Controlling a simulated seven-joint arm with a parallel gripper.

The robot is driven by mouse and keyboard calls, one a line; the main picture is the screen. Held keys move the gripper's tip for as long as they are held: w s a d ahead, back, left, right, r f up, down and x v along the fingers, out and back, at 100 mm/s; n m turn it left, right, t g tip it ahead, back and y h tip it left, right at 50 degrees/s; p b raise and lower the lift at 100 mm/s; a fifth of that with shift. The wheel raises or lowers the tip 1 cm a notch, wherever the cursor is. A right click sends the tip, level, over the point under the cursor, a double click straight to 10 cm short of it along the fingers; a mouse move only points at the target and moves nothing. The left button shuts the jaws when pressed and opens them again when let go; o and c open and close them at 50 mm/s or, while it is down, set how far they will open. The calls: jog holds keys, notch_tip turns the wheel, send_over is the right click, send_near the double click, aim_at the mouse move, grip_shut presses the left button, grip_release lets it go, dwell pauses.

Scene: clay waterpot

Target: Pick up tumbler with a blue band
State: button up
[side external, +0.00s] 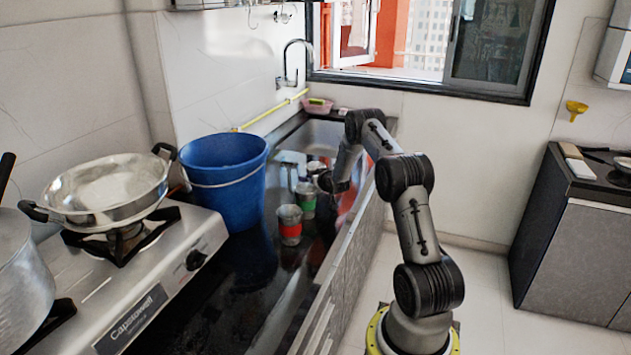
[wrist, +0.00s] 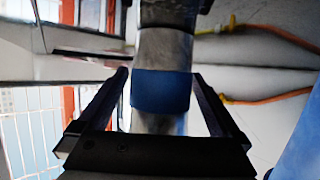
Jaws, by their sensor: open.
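The tumbler with a blue band (wrist: 160,92) is grey metal and fills the middle of the wrist view. My gripper (wrist: 160,76) is open, with one dark finger on each side of the tumbler. Gaps show between the fingers and the blue band. In the side view my gripper (side external: 327,183) is low over the dark counter, near the tumblers. I cannot make out the blue band there; my gripper and the other tumblers may hide it.
A red-banded tumbler (side external: 290,226) and a green-banded tumbler (side external: 306,197) stand nearby on the counter (side external: 262,318). A blue bucket (side external: 224,182) stands left of them. A stove (side external: 150,285) carries a steel pan (side external: 108,192). The sink and tap (side external: 290,75) lie behind.

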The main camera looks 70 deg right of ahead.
jog(key=shift+x, duration=1.15)
jog(key=shift+r, duration=0.2)
jog(key=shift+c, duration=0.3)
jog(key=c, duration=1.2)
